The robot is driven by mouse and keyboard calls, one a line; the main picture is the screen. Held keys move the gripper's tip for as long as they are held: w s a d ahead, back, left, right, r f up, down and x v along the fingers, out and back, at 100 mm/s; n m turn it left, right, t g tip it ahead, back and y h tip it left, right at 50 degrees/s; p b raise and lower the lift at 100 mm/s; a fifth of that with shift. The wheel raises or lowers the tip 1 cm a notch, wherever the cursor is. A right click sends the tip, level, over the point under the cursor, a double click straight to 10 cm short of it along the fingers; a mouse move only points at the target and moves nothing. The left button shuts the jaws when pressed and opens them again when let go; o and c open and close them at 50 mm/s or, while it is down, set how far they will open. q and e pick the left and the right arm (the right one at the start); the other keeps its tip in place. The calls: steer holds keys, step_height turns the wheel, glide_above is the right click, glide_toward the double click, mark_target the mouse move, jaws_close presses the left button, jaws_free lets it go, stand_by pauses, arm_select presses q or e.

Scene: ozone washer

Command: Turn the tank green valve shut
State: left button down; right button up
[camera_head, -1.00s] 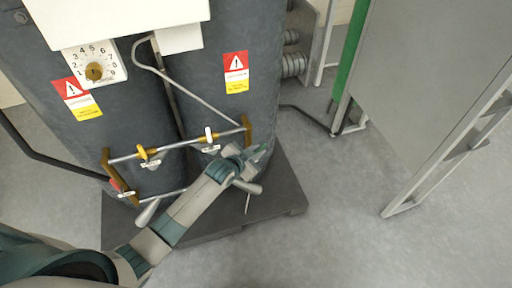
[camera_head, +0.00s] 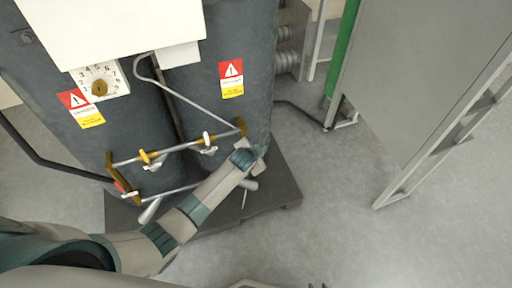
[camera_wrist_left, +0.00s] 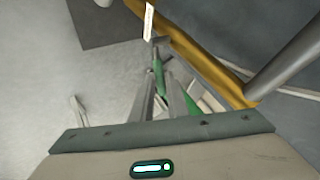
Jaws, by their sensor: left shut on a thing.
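The green valve (camera_wrist_left: 158,72) shows in the left wrist view as a slim green handle beside a yellow-brown bracket (camera_wrist_left: 205,62). My left gripper (camera_wrist_left: 164,88) is shut on this handle, with its two grey fingers on either side. Another green piece (camera_wrist_left: 193,103) shows just right of the fingers. In the head view my left arm reaches to the right end of the pipework, and its wrist hides the valve and the fingers. My right gripper (camera_head: 318,286) only just shows at the bottom edge, with two dark tips apart.
Dark tanks (camera_head: 235,120) stand behind the pipes (camera_head: 175,150) on a dark base (camera_head: 270,195). A dial (camera_head: 99,85) and warning labels are on the tank fronts. A grey cabinet (camera_head: 425,75) stands to the right. The floor (camera_head: 335,205) between is clear.

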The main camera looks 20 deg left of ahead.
arm_select(q)
steer(key=shift+w+d+f+m+g+y+p, duration=0.1)
steer(key=shift+w+d+f+m+g+y, duration=0.1)
steer(key=shift+d+f+m+g+y, duration=0.4)
steer(key=shift+w+a+f+m+g+y+p, duration=0.1)
steer(key=shift+w+f+g+y, duration=0.15)
steer(key=shift+g+y, duration=0.5)
steer(key=shift+w+d+f+m+g+y+p, duration=0.15)
steer(key=shift+d+f+m+g+y, duration=0.3)
steer(key=shift+y, duration=0.5)
arm_select(e)
steer(key=shift+w+a+r+t, duration=0.4)
steer(key=shift+a+r+t, duration=0.2)
steer(key=shift+r, duration=0.1)
arm_select(q)
steer(key=shift+a, duration=0.1)
steer(key=c, duration=2)
jaws_free()
steer(key=shift+f, duration=0.1)
